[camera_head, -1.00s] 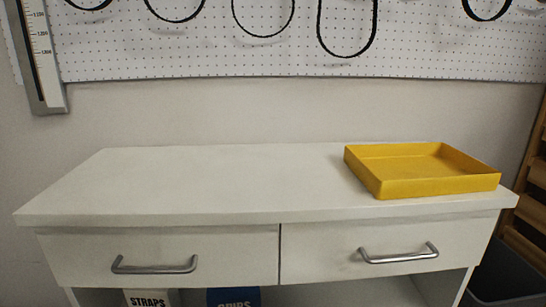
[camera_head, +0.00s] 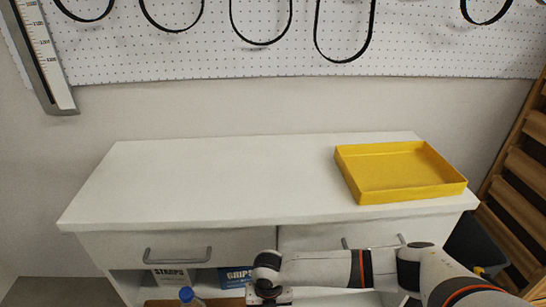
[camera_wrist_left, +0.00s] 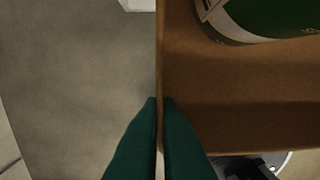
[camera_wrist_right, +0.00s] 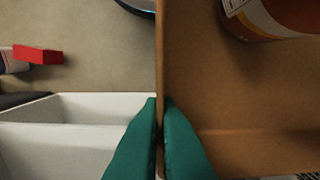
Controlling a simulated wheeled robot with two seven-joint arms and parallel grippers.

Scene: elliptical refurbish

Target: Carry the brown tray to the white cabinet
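The brown tray (camera_wrist_left: 240,90) shows close up in the left wrist view, its wall between the green fingertips of my left gripper (camera_wrist_left: 161,105). In the right wrist view, the green fingertips of my right gripper (camera_wrist_right: 161,105) are shut on another part of the tray's wall (camera_wrist_right: 250,100). A green and white container (camera_wrist_left: 260,15) and an orange-brown jar (camera_wrist_right: 275,15) are in the tray. The white cabinet (camera_head: 220,185) stands ahead in the head view. My right arm crosses in front of its lower right; most of the tray is out of that view.
A yellow tray (camera_head: 400,170) covers the right part of the cabinet top; the left and middle are clear. A blue-capped bottle (camera_head: 187,295) shows at the bottom. A wooden rack (camera_head: 515,190) and dark bin (camera_head: 475,243) stand right. A white box (camera_wrist_right: 75,130) is below.

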